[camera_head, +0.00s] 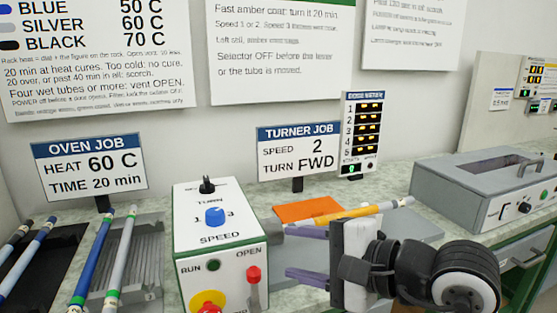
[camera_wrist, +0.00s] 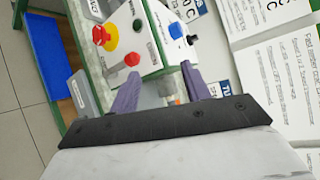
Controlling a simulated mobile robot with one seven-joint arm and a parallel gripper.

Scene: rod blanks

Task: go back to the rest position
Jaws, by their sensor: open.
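My gripper (camera_head: 290,252) is in front of the counter, beside the turner, with its two purple fingers apart and nothing between them. In the wrist view the open fingers (camera_wrist: 160,72) point toward the white and green turner box, with no rod between them. The turner (camera_head: 222,240) has a blue speed knob, a green run lamp, a red lever and a red button on yellow. An amber rod (camera_head: 362,213) with pale ends shows just behind my gripper. My wrist hides part of the area below it, and I cannot tell what supports the rod.
An orange mat (camera_head: 308,209) lies behind my gripper. A rack (camera_head: 132,265) with rods, some blue-coloured, stands at left. A grey oven-like box (camera_head: 480,190) with a handle stands at right.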

